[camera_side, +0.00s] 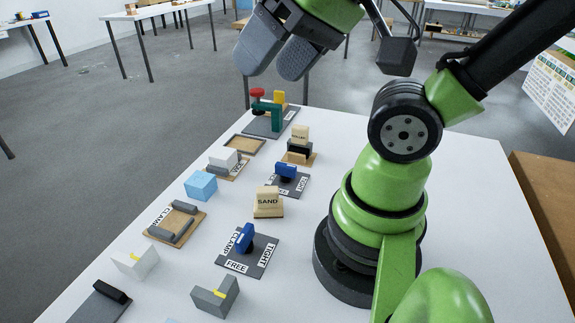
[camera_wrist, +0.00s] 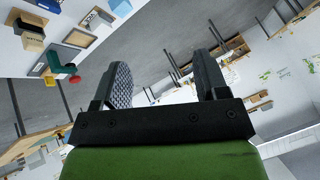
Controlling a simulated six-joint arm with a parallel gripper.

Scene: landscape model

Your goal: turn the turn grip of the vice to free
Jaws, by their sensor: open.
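Two blue turn grips stand on grey plates on the white table. The farther grip (camera_side: 286,170) lies crosswise on its plate, with TIGHT readable at the plate's right; its other labels are too small or hidden. The nearer grip (camera_side: 245,238) has CLAMP, FREE and TIGHT around it. A holder (camera_side: 238,170) with a label that seems to read VICE has a white block (camera_side: 223,158) at its grey jaws. My gripper (camera_side: 269,67) is open and empty, high above the table's far end, away from both grips. It also shows open in the wrist view (camera_wrist: 162,70).
A green stand with a red knob (camera_side: 257,92) is at the far end. A SAND block (camera_side: 268,203) stands between the two grips. A blue cube (camera_side: 201,186) and a CLAMP holder (camera_side: 175,224) are on the left. Free table lies right of the grips, before my base.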

